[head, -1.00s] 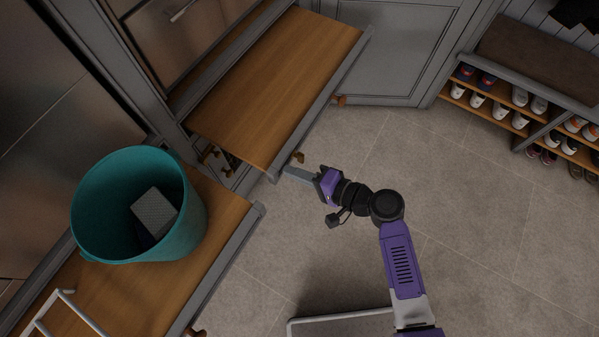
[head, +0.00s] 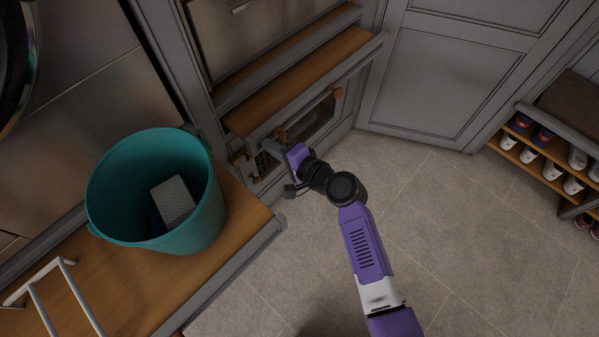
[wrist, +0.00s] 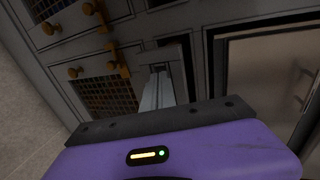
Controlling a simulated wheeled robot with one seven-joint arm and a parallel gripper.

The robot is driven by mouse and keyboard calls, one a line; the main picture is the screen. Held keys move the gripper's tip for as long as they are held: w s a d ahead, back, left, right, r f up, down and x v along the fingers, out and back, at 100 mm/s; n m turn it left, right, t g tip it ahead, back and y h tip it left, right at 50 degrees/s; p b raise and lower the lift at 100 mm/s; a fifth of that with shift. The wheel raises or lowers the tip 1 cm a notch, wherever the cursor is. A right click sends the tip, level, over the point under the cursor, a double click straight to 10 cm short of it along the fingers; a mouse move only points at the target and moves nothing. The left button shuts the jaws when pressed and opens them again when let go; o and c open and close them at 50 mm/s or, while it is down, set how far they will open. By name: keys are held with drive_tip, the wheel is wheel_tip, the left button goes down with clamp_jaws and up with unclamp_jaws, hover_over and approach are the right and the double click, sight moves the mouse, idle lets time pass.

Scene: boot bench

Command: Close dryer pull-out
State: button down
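A wooden pull-out shelf (head: 290,85) with a grey front edge (head: 335,78) is in the upper middle of the head view. A narrow strip of its board still shows in front of the cabinet. My gripper (head: 275,145) is near the left end of that front edge, with nothing held. In the wrist view its two grey fingers (wrist: 157,92) lie side by side, together, pointing at grey cabinet fronts. I cannot tell whether the fingertips touch the shelf front.
A second wooden pull-out (head: 130,285) sticks out at lower left, bearing a teal bucket (head: 150,225) with a grey box inside and a white rack (head: 65,290). A shoe bench (head: 545,140) stands at right. The tiled floor (head: 430,240) between is clear.

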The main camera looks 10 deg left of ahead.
sight(238, 120)
drive_tip(key=w+a+b, duration=0.1)
drive_tip(key=w+a, duration=0.1)
drive_tip(key=a, duration=0.1)
drive_tip(key=w+a+b, duration=0.2)
drive_tip(key=a, duration=0.1)
drive_tip(key=w+a+b, duration=0.1)
drive_tip(key=w+a, duration=0.2)
drive_tip(key=shift+a+f+b, duration=0.15)
drive_tip(key=shift+f+b, duration=0.05)
drive_tip(key=shift+b, duration=0.2)
drive_tip(key=shift+w+a+r, duration=0.1)
drive_tip(key=shift+w+a, duration=0.05)
drive_tip(key=shift+a, duration=0.1)
drive_tip(key=shift+a+r, duration=0.15)
drive_tip(key=shift+r, duration=0.05)
drive_tip(key=shift+w+r, duration=0.1)
